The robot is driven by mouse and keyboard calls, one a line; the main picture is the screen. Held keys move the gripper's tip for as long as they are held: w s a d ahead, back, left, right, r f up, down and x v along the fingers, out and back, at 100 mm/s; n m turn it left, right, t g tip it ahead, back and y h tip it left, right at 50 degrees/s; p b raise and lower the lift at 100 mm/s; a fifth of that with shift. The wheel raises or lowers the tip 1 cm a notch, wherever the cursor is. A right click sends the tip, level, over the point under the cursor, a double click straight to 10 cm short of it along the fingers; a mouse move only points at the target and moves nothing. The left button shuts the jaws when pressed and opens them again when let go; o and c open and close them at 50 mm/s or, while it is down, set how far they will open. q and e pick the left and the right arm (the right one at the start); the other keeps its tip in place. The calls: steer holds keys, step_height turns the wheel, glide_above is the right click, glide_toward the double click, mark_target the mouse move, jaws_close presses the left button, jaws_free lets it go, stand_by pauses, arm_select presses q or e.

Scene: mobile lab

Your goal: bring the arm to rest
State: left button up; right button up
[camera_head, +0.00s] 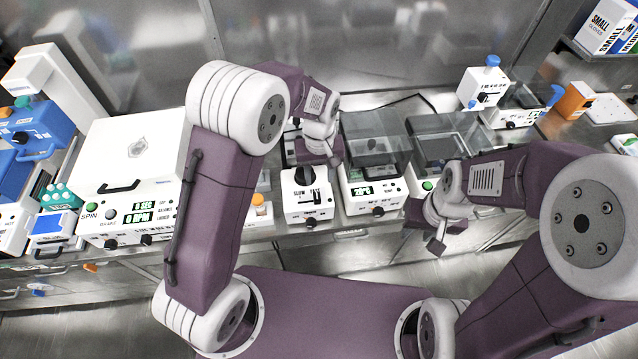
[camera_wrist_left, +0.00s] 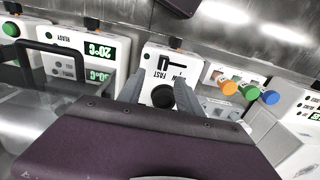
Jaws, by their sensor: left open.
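My left gripper (camera_head: 318,158) is at the back of the bench in the head view, above and behind a small white device with a black knob (camera_head: 306,175). In the left wrist view its two grey fingers stand apart, and the gripper (camera_wrist_left: 163,90) is open with nothing held. The black knob (camera_wrist_left: 163,96) shows between the fingers; I cannot tell whether they touch it. My right gripper (camera_head: 425,228) hangs in front of the bench edge, right of the centre. It seems to hold nothing, but its jaw opening is unclear.
A white centrifuge (camera_head: 130,155) stands at the left. A white heater with a clear lid (camera_head: 375,190) is right of the knob device. Orange, green and blue caps (camera_wrist_left: 250,92) show close to my left gripper. The floor (camera_head: 90,320) before the bench is clear.

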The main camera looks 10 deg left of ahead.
arm_select(q)
steer(key=shift+a, duration=0.1)
stand_by(0.4)
steer(key=s+a+r+n+t, duration=0.1)
steer(key=s+a+r+n, duration=0.1)
steer(key=a+r, duration=0.4)
steer(key=s+a+f+m, duration=0.2)
steer(key=s, duration=0.4)
steer(key=s+a+f+m+b, duration=0.1)
steer(key=s+a+f+m, duration=0.1)
steer(key=s, duration=0.4)
steer(key=shift+a+f+m, duration=0.3)
steer(key=shift+a+m, duration=0.2)
steer(key=shift+a, duration=0.15)
